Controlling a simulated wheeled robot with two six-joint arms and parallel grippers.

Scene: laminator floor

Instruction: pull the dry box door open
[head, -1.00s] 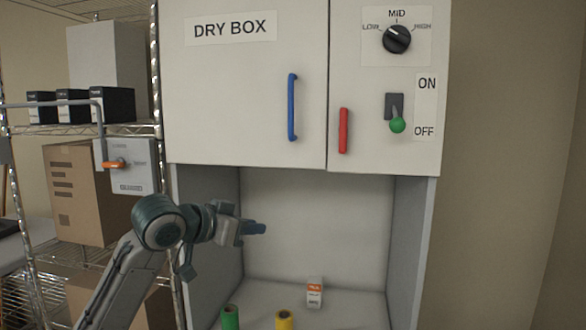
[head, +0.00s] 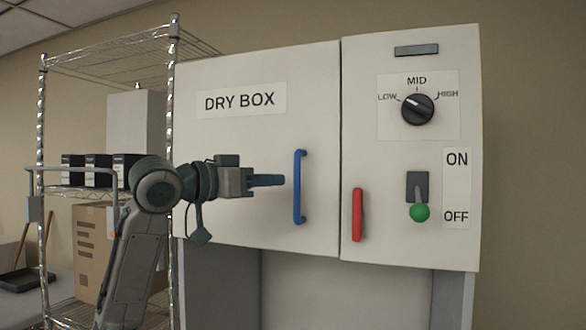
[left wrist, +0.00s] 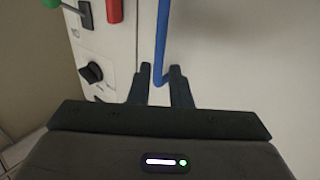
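The dry box door (head: 235,150) is a pale panel labelled DRY BOX, and it looks shut. Its blue vertical handle (head: 299,187) is near the door's right edge. My left gripper (head: 268,180) points right at the handle's height, with its fingertips a little left of the handle in the head view. In the left wrist view the two fingers of my left gripper (left wrist: 160,72) are apart, and the blue handle (left wrist: 162,35) lines up with the gap between them. I cannot tell whether they touch it. My right gripper is out of view.
A red handle (head: 357,214), a black dial (head: 417,109) and a green-tipped switch (head: 419,211) are on the panel right of the door. A wire shelf (head: 172,90) with boxes stands left, behind my left arm. An open bay (head: 330,295) lies below the door.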

